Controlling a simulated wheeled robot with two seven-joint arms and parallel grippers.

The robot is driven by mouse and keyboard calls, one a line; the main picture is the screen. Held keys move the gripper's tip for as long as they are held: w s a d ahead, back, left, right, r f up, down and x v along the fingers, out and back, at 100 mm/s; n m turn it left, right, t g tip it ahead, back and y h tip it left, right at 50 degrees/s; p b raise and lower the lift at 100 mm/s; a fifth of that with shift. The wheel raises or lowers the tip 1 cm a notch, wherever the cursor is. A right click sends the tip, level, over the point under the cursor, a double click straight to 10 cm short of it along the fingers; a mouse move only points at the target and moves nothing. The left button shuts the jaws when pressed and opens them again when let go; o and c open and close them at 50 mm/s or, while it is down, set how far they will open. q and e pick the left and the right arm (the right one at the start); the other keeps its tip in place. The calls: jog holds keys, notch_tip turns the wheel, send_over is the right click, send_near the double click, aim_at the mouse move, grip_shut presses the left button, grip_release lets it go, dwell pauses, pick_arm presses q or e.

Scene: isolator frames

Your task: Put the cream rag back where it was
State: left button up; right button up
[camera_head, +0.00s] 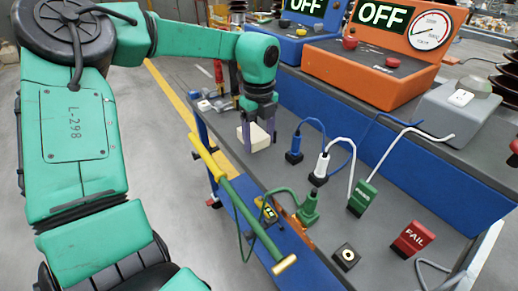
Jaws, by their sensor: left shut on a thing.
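The cream rag (257,140) is a small pale block-like bundle at the left part of the grey bench top. My left gripper (259,137) points down from above, with its fingers on either side of the rag, shut on it. Part of the rag is hidden by the fingers. I cannot tell whether the rag touches the bench or is just above it. My right gripper is not in view.
Orange (370,65) and blue (300,30) boxes reading OFF stand behind. Blue (294,152), white (320,168) and green (308,208) plugs with cables, a green block (362,197) and a red FAIL block (412,238) are to the right.

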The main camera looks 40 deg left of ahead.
aim_at(259, 148)
pick_arm(q)
notch_tip(259, 148, down, 3)
jog(key=shift+s+f, duration=0.1)
jog(key=shift+f, duration=0.4)
jog(key=o, duration=1.3)
jog(key=shift+r, duration=0.3)
notch_tip(259, 148, up, 12)
jog(key=shift+f+p, duration=0.1)
jog(key=shift+p, duration=0.2)
